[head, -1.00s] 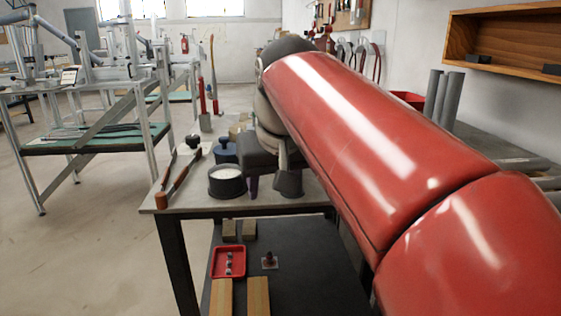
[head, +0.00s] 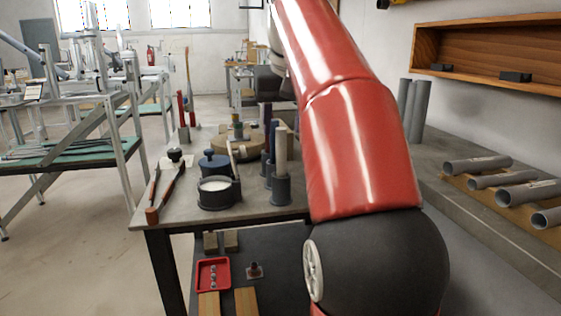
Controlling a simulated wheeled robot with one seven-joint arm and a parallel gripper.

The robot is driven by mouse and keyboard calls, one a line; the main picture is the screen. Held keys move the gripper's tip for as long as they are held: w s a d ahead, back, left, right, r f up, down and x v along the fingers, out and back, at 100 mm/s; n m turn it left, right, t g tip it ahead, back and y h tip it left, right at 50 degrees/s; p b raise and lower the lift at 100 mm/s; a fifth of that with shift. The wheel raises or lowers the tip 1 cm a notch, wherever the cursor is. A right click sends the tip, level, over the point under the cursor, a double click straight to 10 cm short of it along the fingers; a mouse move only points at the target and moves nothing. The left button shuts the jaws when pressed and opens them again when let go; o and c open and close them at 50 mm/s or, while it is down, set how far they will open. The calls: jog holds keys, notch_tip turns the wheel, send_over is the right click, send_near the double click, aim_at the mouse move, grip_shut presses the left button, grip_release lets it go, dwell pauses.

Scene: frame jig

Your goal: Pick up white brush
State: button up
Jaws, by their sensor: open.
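A slim pale handle (head: 233,160) stands tilted at the dark pot (head: 219,194) with white contents on the table; it looks like the white brush, though its bristles do not show. A thicker cream rod (head: 280,152) stands upright in a dark holder (head: 281,190) just to its right, beside a blue rod (head: 273,140) in another holder. My gripper (head: 271,112) is open and points down beyond and above these rods, partly hidden by my red arm. It appears empty and apart from the pale handle.
A blue-lidded pot (head: 213,163), a round wooden piece (head: 247,140) and long-handled pliers (head: 166,190) share the table (head: 250,212). A red tray (head: 213,275) lies on the shelf below. Grey pipes (head: 477,164) lie on the right bench.

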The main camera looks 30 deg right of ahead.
aim_at(281, 165)
jog(key=b+x, duration=0.1)
jog(key=x, duration=0.4)
jog(key=shift+a, duration=0.1)
grip_shut()
jog(key=shift+r, duration=0.15)
